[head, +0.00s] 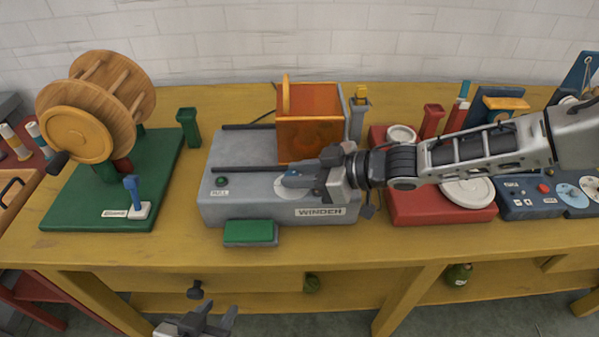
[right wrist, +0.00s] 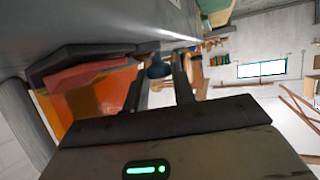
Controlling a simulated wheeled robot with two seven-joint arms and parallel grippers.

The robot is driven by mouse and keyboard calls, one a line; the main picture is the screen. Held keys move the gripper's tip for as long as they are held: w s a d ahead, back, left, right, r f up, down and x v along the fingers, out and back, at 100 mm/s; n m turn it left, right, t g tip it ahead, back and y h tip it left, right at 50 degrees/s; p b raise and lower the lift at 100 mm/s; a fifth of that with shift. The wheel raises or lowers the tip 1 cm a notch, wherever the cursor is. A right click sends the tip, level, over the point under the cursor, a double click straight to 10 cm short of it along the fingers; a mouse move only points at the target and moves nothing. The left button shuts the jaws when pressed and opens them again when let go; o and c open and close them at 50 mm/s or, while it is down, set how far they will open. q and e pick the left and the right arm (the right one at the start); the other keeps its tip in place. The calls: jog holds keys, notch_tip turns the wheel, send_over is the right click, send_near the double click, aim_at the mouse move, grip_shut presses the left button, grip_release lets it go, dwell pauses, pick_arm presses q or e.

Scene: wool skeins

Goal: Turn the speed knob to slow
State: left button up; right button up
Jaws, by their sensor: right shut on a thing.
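The grey winder (head: 240,200) stands mid-table with a WINDER plate on its front. My right gripper (head: 300,179) reaches in from the right over the winder's top and covers most of a pale round dial (head: 287,184) there. In the right wrist view, a dark blue knob (right wrist: 159,70) sits between the fingertips of my right gripper (right wrist: 160,74), which is shut on it. The knob's pointer and setting are hidden. My left gripper (head: 208,320) is low in front of the table, its fingers apart and empty.
An orange box (head: 310,135) stands on the winder behind my right gripper; it also shows in the right wrist view (right wrist: 85,95). A green pedal (head: 250,233) lies in front. A wooden-wheeled device (head: 112,95) is left; red (head: 425,205) and blue (head: 530,207) machines are right.

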jog(key=shift+w, duration=0.1)
jog(key=o, duration=1)
jog(key=p+v, duration=0.2)
jog(key=v, duration=1.4)
jog(key=shift+p, duration=0.3)
jog(key=shift+c, duration=0.2)
